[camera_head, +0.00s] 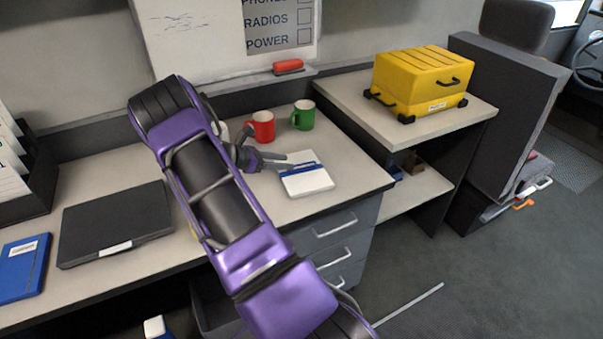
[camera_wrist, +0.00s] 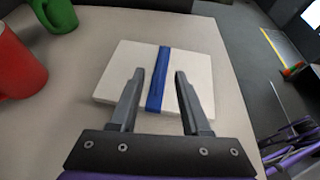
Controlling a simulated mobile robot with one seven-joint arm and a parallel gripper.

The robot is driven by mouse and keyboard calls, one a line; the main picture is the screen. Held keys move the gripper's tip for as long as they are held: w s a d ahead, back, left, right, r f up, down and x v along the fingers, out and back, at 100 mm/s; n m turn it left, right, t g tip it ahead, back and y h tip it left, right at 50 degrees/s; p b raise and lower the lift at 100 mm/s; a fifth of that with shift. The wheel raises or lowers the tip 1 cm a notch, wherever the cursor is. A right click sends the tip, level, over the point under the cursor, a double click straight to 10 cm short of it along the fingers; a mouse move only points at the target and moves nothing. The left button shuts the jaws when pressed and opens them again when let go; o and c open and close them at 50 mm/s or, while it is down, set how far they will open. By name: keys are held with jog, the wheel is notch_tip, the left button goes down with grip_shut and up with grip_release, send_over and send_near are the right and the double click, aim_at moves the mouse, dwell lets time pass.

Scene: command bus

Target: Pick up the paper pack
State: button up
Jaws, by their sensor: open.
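The paper pack (camera_head: 306,184) is a flat white stack with a blue band around it. It lies on the desk near the right end, and in the wrist view (camera_wrist: 197,70) it sits straight ahead of the fingers. My gripper (camera_head: 284,162) is open and empty. In the wrist view my gripper (camera_wrist: 158,78) has one finger on each side of the blue band, over the near part of the pack. I cannot tell whether the fingers touch the pack or hover above it.
A red mug (camera_head: 261,126) and a green mug (camera_head: 303,115) stand behind the pack. A black laptop-like case (camera_head: 117,222) and a blue binder (camera_head: 22,268) lie to the left. A yellow case (camera_head: 420,80) stands on the right-hand counter. The desk edge is close to the pack.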

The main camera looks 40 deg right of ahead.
aim_at(302, 169)
jog(key=x, duration=0.7)
jog(key=shift+s+d+f, duration=0.1)
jog(key=shift+f, duration=0.15)
grip_shut()
dwell(1.2)
